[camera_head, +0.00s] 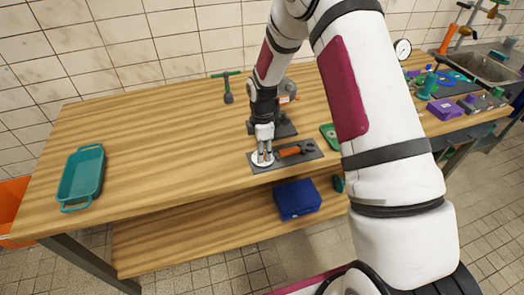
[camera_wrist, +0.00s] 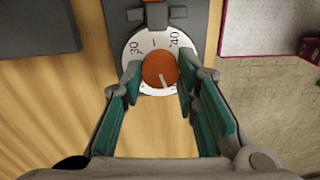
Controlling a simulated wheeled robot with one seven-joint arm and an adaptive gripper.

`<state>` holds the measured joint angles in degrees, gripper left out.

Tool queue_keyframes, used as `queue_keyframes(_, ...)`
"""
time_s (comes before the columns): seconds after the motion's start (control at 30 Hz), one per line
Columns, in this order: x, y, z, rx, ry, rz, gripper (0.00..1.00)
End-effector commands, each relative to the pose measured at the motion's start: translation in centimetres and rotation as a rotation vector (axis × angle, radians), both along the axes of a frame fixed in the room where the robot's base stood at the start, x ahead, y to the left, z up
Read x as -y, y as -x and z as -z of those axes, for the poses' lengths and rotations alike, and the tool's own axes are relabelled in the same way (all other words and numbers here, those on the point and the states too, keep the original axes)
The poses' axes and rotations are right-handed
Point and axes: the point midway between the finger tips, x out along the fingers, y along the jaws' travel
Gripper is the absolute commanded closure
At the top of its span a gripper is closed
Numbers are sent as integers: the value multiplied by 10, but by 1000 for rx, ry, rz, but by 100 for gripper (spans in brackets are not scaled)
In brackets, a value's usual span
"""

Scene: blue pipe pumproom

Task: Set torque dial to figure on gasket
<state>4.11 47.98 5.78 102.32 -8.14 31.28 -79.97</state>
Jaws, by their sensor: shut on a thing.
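In the head view my gripper (camera_head: 262,152) points down over the white dial plate (camera_head: 257,163), at the left end of a dark grey base. I cannot make out a figure on any gasket; the plate's lower figures are hidden.
A teal tray (camera_head: 74,205) sits at the bench's left. A blue box (camera_head: 297,198) is on the lower shelf. The bench (camera_head: 160,140) is clear between tray and dial.

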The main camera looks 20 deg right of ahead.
Motion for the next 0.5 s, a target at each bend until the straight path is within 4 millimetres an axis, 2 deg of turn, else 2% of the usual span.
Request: queue_keyframes(0.5, 0, -2, 0, 2, 0, 484, 100)
